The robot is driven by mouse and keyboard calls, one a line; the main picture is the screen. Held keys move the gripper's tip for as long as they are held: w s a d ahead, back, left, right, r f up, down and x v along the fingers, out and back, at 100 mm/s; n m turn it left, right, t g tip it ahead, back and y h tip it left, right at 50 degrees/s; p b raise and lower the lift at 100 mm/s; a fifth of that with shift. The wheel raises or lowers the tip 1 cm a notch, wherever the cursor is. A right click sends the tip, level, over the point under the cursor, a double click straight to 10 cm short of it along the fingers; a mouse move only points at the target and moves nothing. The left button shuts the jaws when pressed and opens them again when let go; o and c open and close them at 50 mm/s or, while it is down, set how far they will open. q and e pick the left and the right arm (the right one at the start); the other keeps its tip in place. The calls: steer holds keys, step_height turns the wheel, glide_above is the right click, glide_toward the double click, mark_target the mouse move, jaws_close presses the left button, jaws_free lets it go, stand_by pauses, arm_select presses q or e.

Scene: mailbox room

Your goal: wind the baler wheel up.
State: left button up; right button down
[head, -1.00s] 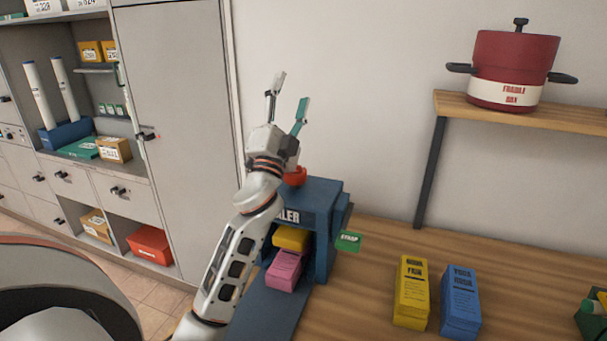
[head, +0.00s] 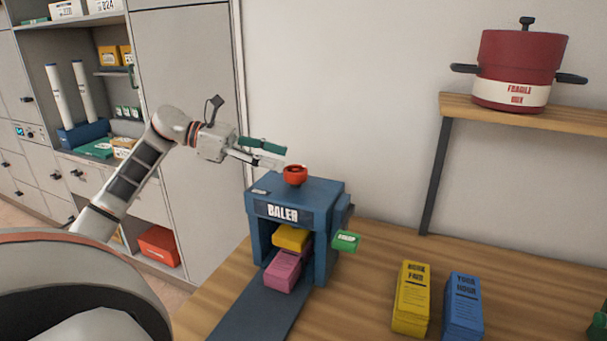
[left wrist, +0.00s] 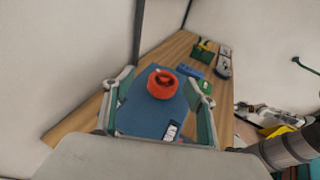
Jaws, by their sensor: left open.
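The blue baler (head: 317,198) stands on the wooden table, its front open. Its small red wheel (head: 295,176) sits on top. Inside the baler a yellow block (head: 291,237) rests on a pink block (head: 283,271). My left gripper (head: 283,156) points right, level, just left of the wheel and a little above the baler top. In the left wrist view the red wheel (left wrist: 162,84) shows between and beyond the two open green-padded fingers (left wrist: 160,106), which appear not to touch it. The right gripper does not show.
A green strap box (head: 346,241) is at the baler's right side. Yellow (head: 411,298) and blue (head: 463,305) boxes stand on the table at right. A red pot (head: 517,68) sits on a wall shelf (head: 560,117). Cabinets with shelves fill the left.

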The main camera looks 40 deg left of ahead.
mark_target(292, 169)
arm_select(q)
steer(key=shift+s+a+f+m+g, duration=0.1)
steer(key=shift+s+a+m+g, duration=0.4)
steer(key=shift+s, duration=0.35)
steer(key=p+x, duration=0.2)
steer(key=x, duration=0.4)
steer(key=shift+d+f, duration=0.2)
steer(key=shift+d, duration=0.05)
steer(key=shift+w+d+f, duration=0.25)
steer(key=shift+w+d, duration=0.05)
steer(key=shift+d, duration=0.05)
steer(key=c, duration=1.1)
